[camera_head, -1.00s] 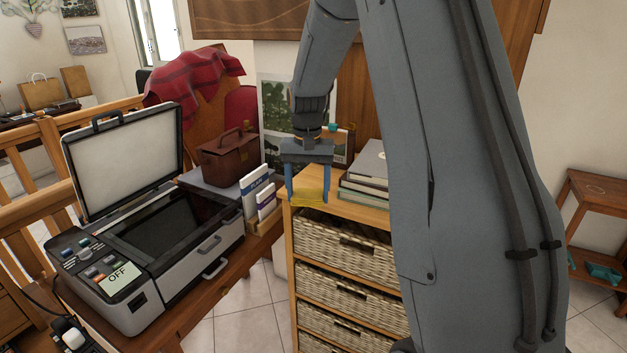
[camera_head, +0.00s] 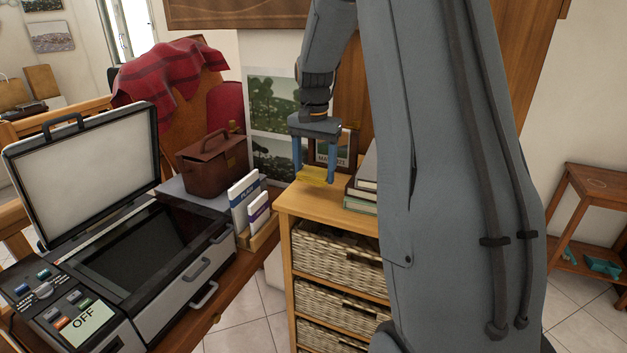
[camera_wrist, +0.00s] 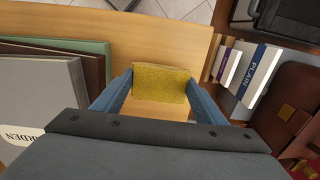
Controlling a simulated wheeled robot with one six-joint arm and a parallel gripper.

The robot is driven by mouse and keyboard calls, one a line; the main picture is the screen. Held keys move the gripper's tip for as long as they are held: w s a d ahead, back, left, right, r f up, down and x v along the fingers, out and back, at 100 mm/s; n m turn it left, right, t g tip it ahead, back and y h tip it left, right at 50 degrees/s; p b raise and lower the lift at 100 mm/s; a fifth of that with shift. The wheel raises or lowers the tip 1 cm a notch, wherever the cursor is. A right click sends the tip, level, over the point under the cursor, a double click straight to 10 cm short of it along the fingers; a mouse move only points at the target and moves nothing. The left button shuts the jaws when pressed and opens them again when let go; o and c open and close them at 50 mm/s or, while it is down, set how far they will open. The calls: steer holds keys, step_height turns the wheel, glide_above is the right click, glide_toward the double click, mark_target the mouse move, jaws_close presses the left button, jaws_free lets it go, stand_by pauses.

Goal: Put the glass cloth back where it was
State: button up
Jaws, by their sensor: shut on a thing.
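The glass cloth (camera_head: 313,175) is a small yellow pad. My gripper (camera_head: 314,179) is shut on it, with a blue finger on each side. It is at the back left part of the wooden top of the basket cabinet (camera_head: 322,207), close to a framed picture. I cannot tell whether the cloth touches the top. In the wrist view the cloth (camera_wrist: 161,84) sits between the fingers, with bare wood around it. The scanner (camera_head: 150,250) stands at the left with its lid (camera_head: 85,180) raised and its dark glass bare. Its display reads OFF.
Stacked books (camera_head: 362,190) lie right of my gripper on the cabinet. White booklets (camera_head: 246,203) stand in a wooden holder (camera_head: 262,233) to the left. A brown leather bag (camera_head: 212,162) sits behind the scanner. The front of the cabinet top is clear.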

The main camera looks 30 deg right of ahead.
mark_target(314, 182)
steer(key=shift+f+p, duration=0.5)
steer(key=shift+f, duration=1.4)
steer(key=shift+f, duration=0.15)
steer(key=o, duration=1.1)
steer(key=shift+o, duration=0.2)
step_height(314, 182, up, 12)
steer(key=b, duration=0.3)
steer(key=s+a+f+n, duration=0.5)
steer(key=s+a+f, duration=0.3)
steer(key=s, duration=0.3)
steer(key=s+a+f+n+t, duration=0.1)
steer(key=s+a+f+n, duration=0.4)
steer(key=s+a+f, duration=0.3)
steer(key=s+a, duration=0.1)
steer(key=s, duration=0.2)
steer(key=shift+s+f, duration=0.15)
steer(key=shift+s, duration=0.15)
